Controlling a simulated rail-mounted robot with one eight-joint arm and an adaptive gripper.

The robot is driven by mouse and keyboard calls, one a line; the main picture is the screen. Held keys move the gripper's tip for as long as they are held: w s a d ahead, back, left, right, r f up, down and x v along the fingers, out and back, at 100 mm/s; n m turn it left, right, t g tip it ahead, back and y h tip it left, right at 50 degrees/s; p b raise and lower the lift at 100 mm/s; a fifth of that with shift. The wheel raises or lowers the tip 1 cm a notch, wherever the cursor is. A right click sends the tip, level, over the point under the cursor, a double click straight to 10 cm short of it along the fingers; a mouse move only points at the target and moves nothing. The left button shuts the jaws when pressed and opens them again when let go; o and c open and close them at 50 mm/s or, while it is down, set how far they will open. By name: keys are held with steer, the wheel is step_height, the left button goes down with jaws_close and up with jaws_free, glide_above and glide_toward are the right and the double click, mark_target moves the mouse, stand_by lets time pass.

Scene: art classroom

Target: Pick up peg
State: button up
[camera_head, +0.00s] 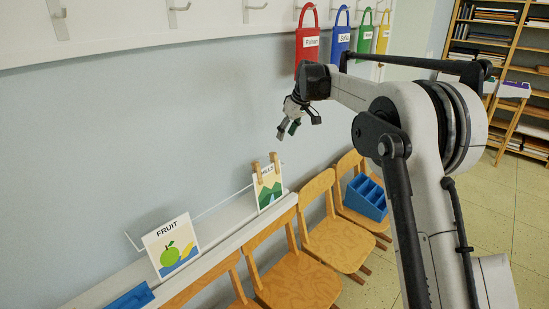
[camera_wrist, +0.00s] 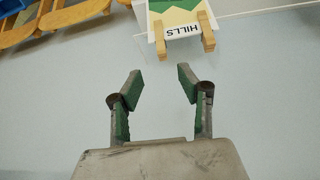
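Two wooden pegs show at the top edge of the HILLS card (camera_head: 268,189): a left peg (camera_head: 257,172) and a right peg (camera_head: 274,162). The card rests upright on the ledge against the wall. In the wrist view the HILLS card (camera_wrist: 178,18) is upside down at the top, with one peg (camera_wrist: 160,38) and another peg (camera_wrist: 207,32) on it. My gripper (camera_head: 297,125) is in the air above the card, a little to its right. In the wrist view my gripper (camera_wrist: 158,85) is open, with only bare wall between its green-padded fingers.
A FRUIT card (camera_head: 171,246) stands further left on the white ledge (camera_head: 215,232), with a thin wire rail behind. Wooden chairs (camera_head: 297,280) line the ledge, one holding a blue box (camera_head: 366,197). Coloured bags, including a red one (camera_head: 307,42), hang from wall hooks near my arm.

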steer(key=w+a+f, duration=0.1)
steer(key=w+a, duration=0.1)
steer(key=p, duration=0.2)
glide_toward(272, 161)
steer(key=shift+n, duration=0.3)
steer(key=w+f, duration=0.1)
steer(key=w+a+f, duration=0.1)
steer(key=f, duration=0.1)
steer(key=w+f, duration=0.1)
steer(key=shift+a+f, duration=0.3)
steer(key=shift+a, duration=0.1)
steer(key=shift+s+p+x, duration=0.15)
steer(key=shift+p+x, duration=0.15)
steer(key=shift+x, duration=1)
steer(key=shift+s+p+x, duration=0.15)
steer(key=shift+p+x, duration=0.1)
steer(key=shift+x, duration=1.1)
steer(key=shift+d, duration=0.15)
jaws_close()
